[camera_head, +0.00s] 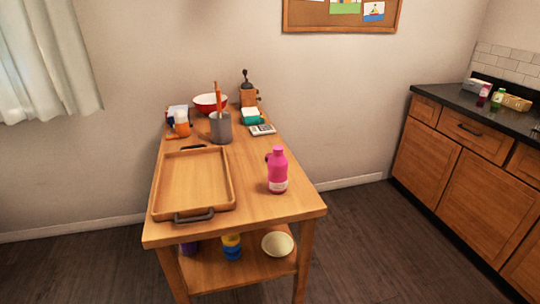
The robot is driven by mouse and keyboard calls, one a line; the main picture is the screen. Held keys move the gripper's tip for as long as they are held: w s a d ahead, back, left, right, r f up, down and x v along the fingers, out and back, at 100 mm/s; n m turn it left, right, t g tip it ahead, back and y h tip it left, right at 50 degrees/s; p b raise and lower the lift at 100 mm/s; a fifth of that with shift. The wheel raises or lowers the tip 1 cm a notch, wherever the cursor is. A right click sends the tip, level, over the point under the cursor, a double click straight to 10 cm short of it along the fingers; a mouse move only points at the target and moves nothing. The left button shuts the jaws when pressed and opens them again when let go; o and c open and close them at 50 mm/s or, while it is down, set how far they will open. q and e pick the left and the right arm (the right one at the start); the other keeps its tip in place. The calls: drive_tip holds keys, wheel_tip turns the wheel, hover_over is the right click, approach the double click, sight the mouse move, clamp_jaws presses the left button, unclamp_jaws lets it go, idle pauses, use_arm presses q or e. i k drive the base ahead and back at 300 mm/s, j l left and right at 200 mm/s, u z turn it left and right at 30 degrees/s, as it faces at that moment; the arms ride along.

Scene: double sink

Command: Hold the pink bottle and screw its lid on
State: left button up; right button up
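The pink bottle (278,176) stands upright on the wooden table, right of the tray and near the right edge. It has a pale label band low on its body. Its top is pink, and I cannot tell whether that is a lid or the bare neck. A small dark reddish thing (267,157) shows partly behind the bottle's left side; I cannot tell what it is. Neither of my grippers is in view.
A wooden tray (228,193) with dark handles fills the table's left front. Behind it stand a grey utensil pot (221,130), a red bowl (206,101), an orange cup (181,126) and a grinder (248,95). The table front right of the tray is clear around the bottle.

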sight(278, 163)
drive_tip(key=i+l+u, duration=0.35)
drive_tip(key=l+u, duration=0.15)
drive_tip(key=l, duration=0.2)
drive_tip(key=i+l+u, duration=0.25)
drive_tip(key=l+u, duration=0.25)
drive_tip(key=l, duration=0.25)
drive_tip(key=l+u, duration=0.5)
drive_tip(key=l, duration=0.35)
drive_tip(key=l+u, duration=0.5)
drive_tip(key=l, duration=0.4)
drive_tip(key=k+l+u, duration=0.25)
drive_tip(key=l+u, duration=0.25)
drive_tip(key=l, duration=0.3)
